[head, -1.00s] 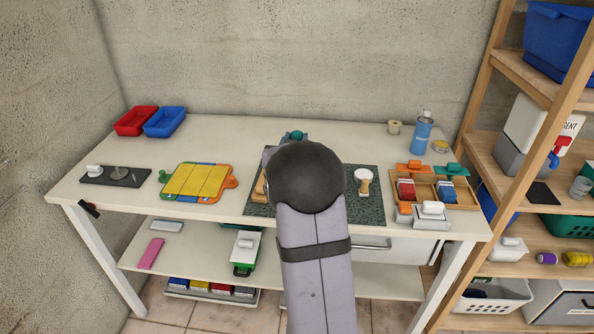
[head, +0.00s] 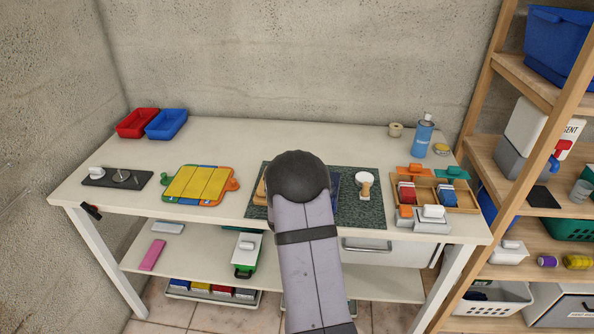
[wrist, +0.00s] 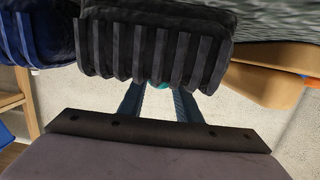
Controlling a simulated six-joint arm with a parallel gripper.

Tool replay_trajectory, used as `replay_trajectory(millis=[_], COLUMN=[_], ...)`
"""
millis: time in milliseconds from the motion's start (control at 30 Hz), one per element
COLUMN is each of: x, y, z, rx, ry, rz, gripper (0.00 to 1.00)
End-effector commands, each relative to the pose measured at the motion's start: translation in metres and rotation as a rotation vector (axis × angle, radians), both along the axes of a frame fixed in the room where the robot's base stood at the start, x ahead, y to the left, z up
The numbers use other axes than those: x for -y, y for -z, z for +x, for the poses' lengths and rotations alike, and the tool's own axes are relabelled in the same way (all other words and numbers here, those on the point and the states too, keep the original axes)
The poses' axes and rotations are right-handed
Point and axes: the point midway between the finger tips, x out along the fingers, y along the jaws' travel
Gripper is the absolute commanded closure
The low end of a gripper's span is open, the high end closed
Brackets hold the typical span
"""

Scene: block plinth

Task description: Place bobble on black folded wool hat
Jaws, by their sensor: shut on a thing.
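In the wrist view, the black ribbed folded hat (wrist: 150,50) fills the upper middle, close to the camera. My gripper (wrist: 158,90) has its two blue fingers running behind the hat's ribbed edge, so the tips are hidden. A small piece of the teal bobble (wrist: 160,85) shows between the fingers, and the gripper is shut on it. Whether the bobble touches the black hat cannot be told. A navy ribbed hat (wrist: 35,40) is on the left; it shows in part right of my arm in the head view (head: 335,182). My arm hides the gripper, bobble and black hat there.
The dark green speckled mat (head: 365,212) lies under the work area. A white-topped wooden stamp-like item (head: 364,184) stands on its right. A wooden tray (head: 462,208) is further right, and a yellow board (head: 200,183) is left.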

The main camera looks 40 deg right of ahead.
Motion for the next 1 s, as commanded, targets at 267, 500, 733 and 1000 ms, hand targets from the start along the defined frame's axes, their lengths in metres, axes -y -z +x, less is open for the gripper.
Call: replay_trajectory(millis=[267, 500, 733, 1000], x=[-0.0001, -0.0001, -0.0001, -0.0001], y=[0.0104, 0.0133, 0.0128, 0.0110], z=[0.0001, 0.0001, 0.0000, 0.0001], rx=[0.001, 0.001, 0.001, 0.001], ry=[-0.001, -0.001, 0.000, 0.000], rz=[-0.001, -0.001, -0.001, -0.001], gripper=[0.90, 0.90, 0.50, 0.50])
